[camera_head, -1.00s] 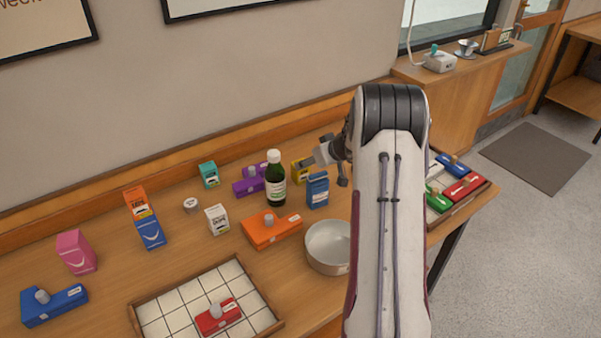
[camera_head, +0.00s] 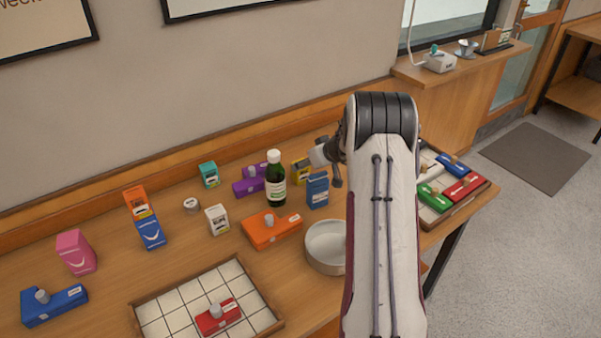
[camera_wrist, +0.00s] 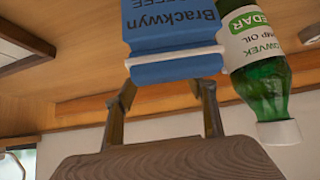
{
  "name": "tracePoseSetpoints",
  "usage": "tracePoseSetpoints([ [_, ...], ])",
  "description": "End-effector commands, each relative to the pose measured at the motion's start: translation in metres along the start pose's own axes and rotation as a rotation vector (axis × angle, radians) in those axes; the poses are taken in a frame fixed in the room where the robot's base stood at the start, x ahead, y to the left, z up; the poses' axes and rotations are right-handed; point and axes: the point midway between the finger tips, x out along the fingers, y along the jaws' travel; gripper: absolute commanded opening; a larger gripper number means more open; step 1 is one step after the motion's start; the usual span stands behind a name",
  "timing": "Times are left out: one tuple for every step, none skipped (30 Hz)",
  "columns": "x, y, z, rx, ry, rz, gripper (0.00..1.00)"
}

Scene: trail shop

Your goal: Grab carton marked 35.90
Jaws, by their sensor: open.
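No price of 35.90 is readable on any carton in these frames. A blue carton (camera_head: 317,190) stands upright on the table, just below my gripper (camera_head: 328,168) in the head view. In the wrist view the blue carton (camera_wrist: 172,45) appears upside down, with "Brackwyn" on its face and a pale strip along one edge. My gripper's two fingers (camera_wrist: 165,108) are apart, pointing at it, with nothing clearly held. A yellow carton (camera_head: 300,171) stands behind, close to the gripper. Other cartons are white (camera_head: 217,219), teal (camera_head: 209,175), orange (camera_head: 138,203), blue (camera_head: 151,233) and pink (camera_head: 76,252).
A green bottle (camera_head: 275,182) with a white cap stands close beside the blue carton and also shows in the wrist view (camera_wrist: 265,85). A tiled tray (camera_head: 163,313) is at front left.

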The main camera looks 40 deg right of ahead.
Motion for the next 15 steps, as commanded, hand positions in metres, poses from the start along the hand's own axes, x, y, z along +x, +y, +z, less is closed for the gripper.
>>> tracePoseSetpoints([
  [0.002, -0.001, 0.0, -0.001, 0.0, -0.001, 0.56],
  [0.004, -0.001, -0.001, -0.001, 0.0, -0.001, 0.56],
  [0.006, -0.002, -0.001, -0.001, -0.001, -0.001, 0.56],
  [0.009, -0.003, -0.001, -0.001, -0.001, -0.001, 0.56],
  [0.011, -0.004, -0.001, -0.001, -0.001, -0.002, 0.56],
  [0.015, -0.004, -0.001, -0.001, -0.001, -0.001, 0.56],
  [0.018, -0.005, -0.002, -0.002, -0.001, -0.001, 0.56],
  [0.021, -0.005, -0.003, -0.002, -0.001, -0.001, 0.56],
  [0.025, -0.007, -0.003, -0.001, -0.001, -0.001, 0.56],
  [0.029, -0.008, -0.004, -0.001, -0.001, -0.001, 0.56],
  [0.032, -0.009, -0.004, -0.001, -0.001, -0.001, 0.56],
  [0.035, -0.008, -0.004, 0.0, -0.001, -0.001, 0.56],
  [0.037, -0.008, -0.004, -0.001, -0.001, -0.001, 0.56],
  [0.04, -0.008, -0.004, -0.001, 0.0, -0.001, 0.56],
  [0.043, -0.008, -0.004, -0.001, -0.001, -0.001, 0.56],
])
